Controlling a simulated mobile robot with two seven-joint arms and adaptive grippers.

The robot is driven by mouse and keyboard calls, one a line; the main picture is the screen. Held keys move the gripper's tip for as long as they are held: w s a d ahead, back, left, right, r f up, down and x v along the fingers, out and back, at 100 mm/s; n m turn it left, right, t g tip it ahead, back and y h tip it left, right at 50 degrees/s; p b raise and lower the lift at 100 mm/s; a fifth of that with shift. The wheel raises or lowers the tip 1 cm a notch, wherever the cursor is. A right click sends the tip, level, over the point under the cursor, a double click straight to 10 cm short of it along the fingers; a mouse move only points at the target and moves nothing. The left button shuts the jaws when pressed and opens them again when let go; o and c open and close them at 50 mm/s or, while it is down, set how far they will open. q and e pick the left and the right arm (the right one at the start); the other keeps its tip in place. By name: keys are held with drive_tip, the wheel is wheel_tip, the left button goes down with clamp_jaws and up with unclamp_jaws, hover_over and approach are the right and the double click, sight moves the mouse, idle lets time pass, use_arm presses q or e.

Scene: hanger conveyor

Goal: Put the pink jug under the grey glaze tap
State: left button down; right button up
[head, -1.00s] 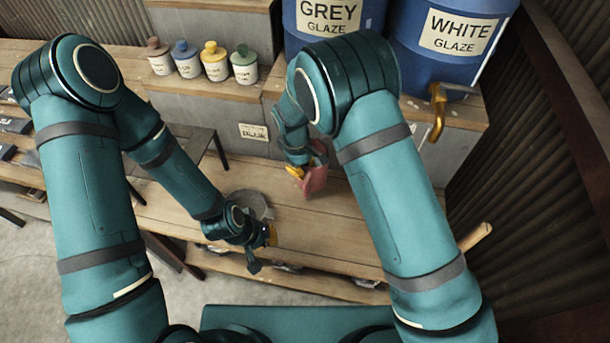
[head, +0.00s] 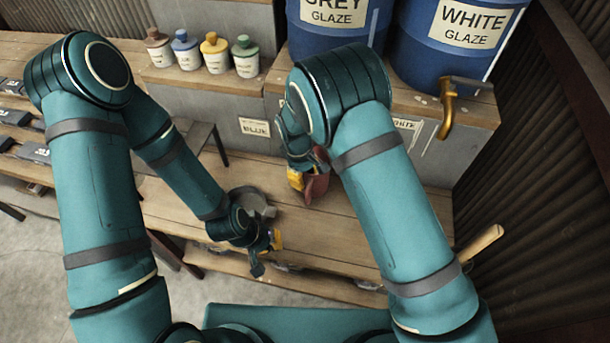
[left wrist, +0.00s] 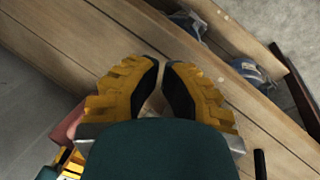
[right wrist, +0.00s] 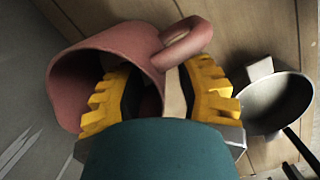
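The pink jug (head: 317,188) is above the bench below the grey barrel, beside my right gripper (head: 297,180). In the right wrist view the jug (right wrist: 90,50) is tilted, its mouth towards the left and its handle at upper right. My right gripper (right wrist: 157,72) is shut on it, with one finger over the mouth and the other near the handle. My left gripper (head: 275,240) is empty and nearly closed over the bench front; its tips (left wrist: 162,68) almost meet. The grey glaze barrel (head: 335,37) stands at the top; its tap is hidden behind my right arm.
The white glaze barrel (head: 455,45) has a golden tap (head: 446,115) at right. A grey pan (head: 262,200) lies on the bench between my grippers. Several lidded jars (head: 215,55) stand on the step. A wooden handle (head: 482,242) sticks out at right.

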drive_tip(key=shift+r, duration=0.1)
use_arm(q)
drive_tip(key=shift+r, duration=0.2)
use_arm(e)
drive_tip(key=shift+r, duration=0.25)
use_arm(q)
drive_tip(key=shift+w+a+r+p, duration=0.1)
drive_tip(key=shift+w+r+p, duration=0.15)
drive_tip(key=shift+r+p, duration=0.5)
use_arm(e)
wheel_tip(320, 180, up, 12)
drive_tip(key=a, duration=0.1)
drive_tip(key=shift+w+a+f, duration=0.2)
drive_tip(key=shift+w+a, duration=0.1)
drive_tip(key=shift+w, duration=0.05)
use_arm(q)
drive_tip(key=shift+f, duration=0.15)
